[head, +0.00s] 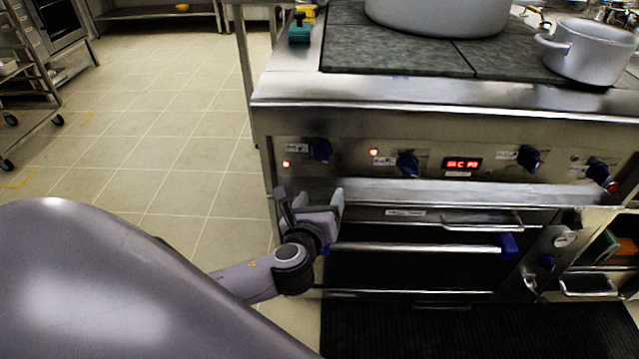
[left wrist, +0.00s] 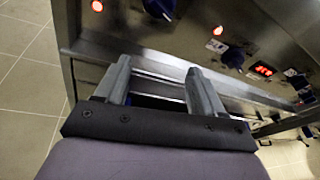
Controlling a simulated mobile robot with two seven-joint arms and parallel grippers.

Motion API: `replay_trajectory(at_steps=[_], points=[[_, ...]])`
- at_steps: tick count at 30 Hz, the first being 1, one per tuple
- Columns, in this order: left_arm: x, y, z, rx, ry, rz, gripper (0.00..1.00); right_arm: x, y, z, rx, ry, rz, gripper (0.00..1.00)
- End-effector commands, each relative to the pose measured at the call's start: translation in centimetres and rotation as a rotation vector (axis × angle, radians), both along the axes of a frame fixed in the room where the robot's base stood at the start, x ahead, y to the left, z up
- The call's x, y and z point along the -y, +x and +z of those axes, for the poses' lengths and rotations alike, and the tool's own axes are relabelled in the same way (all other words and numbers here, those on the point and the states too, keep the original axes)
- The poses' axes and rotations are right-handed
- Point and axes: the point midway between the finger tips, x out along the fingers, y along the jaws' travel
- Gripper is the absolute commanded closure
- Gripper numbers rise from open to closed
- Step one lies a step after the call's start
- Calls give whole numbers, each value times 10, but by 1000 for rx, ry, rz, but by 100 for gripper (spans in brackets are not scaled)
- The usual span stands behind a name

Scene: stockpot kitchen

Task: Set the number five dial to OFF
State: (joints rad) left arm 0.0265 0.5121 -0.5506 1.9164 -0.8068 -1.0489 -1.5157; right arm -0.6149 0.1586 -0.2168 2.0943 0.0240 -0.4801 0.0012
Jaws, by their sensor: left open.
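The stove's front panel (head: 350,128) carries a row of dark blue dials: the leftmost dial (head: 320,150), a second dial (head: 407,164), a third dial (head: 530,158) and a fourth dial (head: 597,171). My left gripper (head: 311,205) is open and empty, below the leftmost dial and in front of the panel's lower ledge. In the left wrist view, the open fingers (left wrist: 158,78) point towards the panel, with a dial (left wrist: 158,8) above them.
A steel ledge (head: 450,190) runs under the dials. Below are oven doors with a bar handle (head: 430,248). A large pot (head: 440,15) and a smaller pot (head: 588,50) stand on the stovetop. Tiled floor (head: 170,130) is open at left, with a wheeled rack (head: 25,90) beyond.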

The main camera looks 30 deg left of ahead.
Motion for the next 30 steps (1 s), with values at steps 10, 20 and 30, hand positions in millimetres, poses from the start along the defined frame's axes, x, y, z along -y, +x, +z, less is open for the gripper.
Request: replay_trajectory(at_steps=[10,20,30], points=[[-27,22,27,34,488,56,31,-7,2,-26,9,13,11,57],[-49,62,27,33,494,58,31,-16,3,-24,33,24,28,57],[-58,82,28,31,490,55,31,-19,9,-16,57,25,34,57]])
